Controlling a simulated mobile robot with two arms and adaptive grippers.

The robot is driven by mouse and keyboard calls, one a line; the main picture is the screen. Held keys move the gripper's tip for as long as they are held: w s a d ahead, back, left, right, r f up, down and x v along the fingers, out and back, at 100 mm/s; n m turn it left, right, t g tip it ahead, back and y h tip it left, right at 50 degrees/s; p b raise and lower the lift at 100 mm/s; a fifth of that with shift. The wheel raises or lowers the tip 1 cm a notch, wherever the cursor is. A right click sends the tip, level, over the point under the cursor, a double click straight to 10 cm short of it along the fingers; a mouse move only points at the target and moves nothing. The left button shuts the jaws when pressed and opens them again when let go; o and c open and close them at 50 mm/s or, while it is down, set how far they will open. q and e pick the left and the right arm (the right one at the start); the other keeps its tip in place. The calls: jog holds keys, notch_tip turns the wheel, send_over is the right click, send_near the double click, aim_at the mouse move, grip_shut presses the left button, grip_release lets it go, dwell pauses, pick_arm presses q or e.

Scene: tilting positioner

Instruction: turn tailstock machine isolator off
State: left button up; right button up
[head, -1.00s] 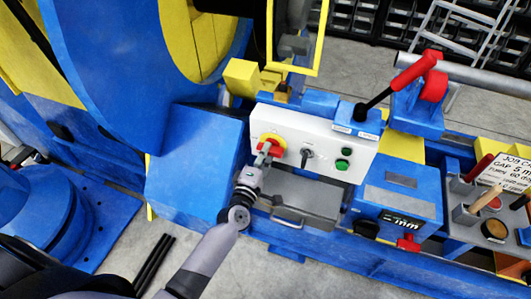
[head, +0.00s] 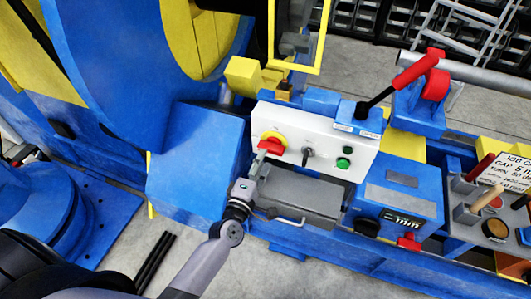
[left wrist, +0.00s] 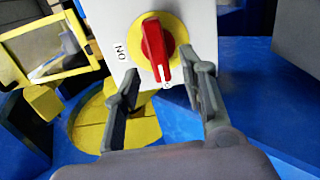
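The isolator is a red rotary handle on a yellow disc (head: 271,143), on the white panel (head: 320,143). In the left wrist view the red handle (left wrist: 154,48) lies nearly along the picture's height. Its white-marked end points down toward the gripper, partly over a small label. The ON label sits to the left of the disc, away from that end. My left gripper (head: 260,161) is just in front of the handle at its lower left. In the left wrist view its fingers (left wrist: 160,66) are spread with the handle between and beyond them, apparently untouched. My right gripper is out of view.
A grey drawer box (head: 300,195) sits below the panel. A red-handled lever (head: 405,75) rises at the right. A blue block (head: 195,155) stands close on the left.

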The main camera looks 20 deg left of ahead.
pick_arm(q)
jog(key=s, duration=0.7)
jog(key=shift+s+a, duration=0.15)
jog(key=shift+s, duration=0.1)
jog(key=s+f+m+g+h, duration=0.1)
jog(key=s+f+m+g, duration=0.4)
jog(key=f, duration=1)
jog(key=s+f+m+g, duration=0.3)
jog(key=s+f+m, duration=0.3)
jog(key=f, duration=0.8)
jog(key=s+a+f+m+g, duration=0.1)
jog(key=s+f+m+g, duration=0.2)
jog(key=s, duration=0.6)
jog(key=s+a+f+m+g+y, duration=0.1)
jog(key=s+a+f+m+g, duration=0.1)
jog(key=s+f, duration=0.6)
jog(key=s+a+f+m+g, duration=0.2)
jog(key=s+f+m+g, duration=0.2)
jog(key=s, duration=0.6)
notch_tip(320, 180, down, 2)
jog(key=shift+y, duration=0.3)
jog(key=shift+a, duration=0.1)
jog(key=shift+c, duration=0.4)
